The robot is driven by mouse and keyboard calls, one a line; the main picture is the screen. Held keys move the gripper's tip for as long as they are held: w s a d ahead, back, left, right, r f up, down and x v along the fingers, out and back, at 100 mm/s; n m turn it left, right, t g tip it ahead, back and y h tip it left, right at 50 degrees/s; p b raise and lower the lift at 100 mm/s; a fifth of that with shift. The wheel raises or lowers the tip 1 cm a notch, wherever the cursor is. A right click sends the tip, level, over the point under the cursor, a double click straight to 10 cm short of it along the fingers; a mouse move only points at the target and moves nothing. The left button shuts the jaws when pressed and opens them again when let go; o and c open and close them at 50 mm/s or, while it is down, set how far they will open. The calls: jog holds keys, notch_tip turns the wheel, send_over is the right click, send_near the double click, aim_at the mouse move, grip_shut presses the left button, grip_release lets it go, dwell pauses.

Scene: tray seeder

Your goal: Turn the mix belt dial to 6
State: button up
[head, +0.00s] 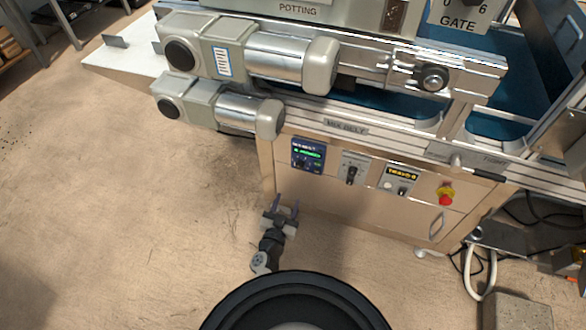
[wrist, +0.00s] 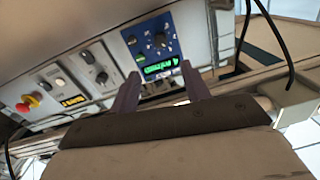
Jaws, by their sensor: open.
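The blue control panel (head: 307,155) with a lit green display is on the front of the cabinet, at its left end under the MIX BELT label (head: 346,128). A dark dial (head: 303,163) is low on this panel. In the wrist view the blue panel (wrist: 142,36) is turned over, with the dark dial (wrist: 160,40) above the green display. The dial's pointer setting is too small to read. My gripper (head: 284,204) is open and empty, below and in front of the panel. In the wrist view its two fingers (wrist: 160,76) point toward the panel, apart from the dial.
Right of the panel are a dark switch (head: 351,174), a yellow-labelled control box (head: 401,178) and a red emergency stop (head: 445,198). Motor cylinders (head: 290,62) jut out above the panel.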

aim_at(299, 168)
jog(key=b+x, duration=0.1)
jog(key=x, duration=1.2)
jog(key=shift+w+r+b, duration=0.1)
jog(key=shift+w+b, duration=0.05)
jog(key=shift+b, duration=0.15)
jog(key=c, duration=1)
jog(key=shift+m, duration=0.3)
jog(key=m+b, duration=0.1)
jog(key=m, duration=0.3)
jog(key=shift+d+m, duration=0.1)
jog(key=shift+m, duration=0.3)
jog(key=m+b, duration=0.2)
jog(key=m, duration=0.3)
jog(key=shift+m, duration=0.3)
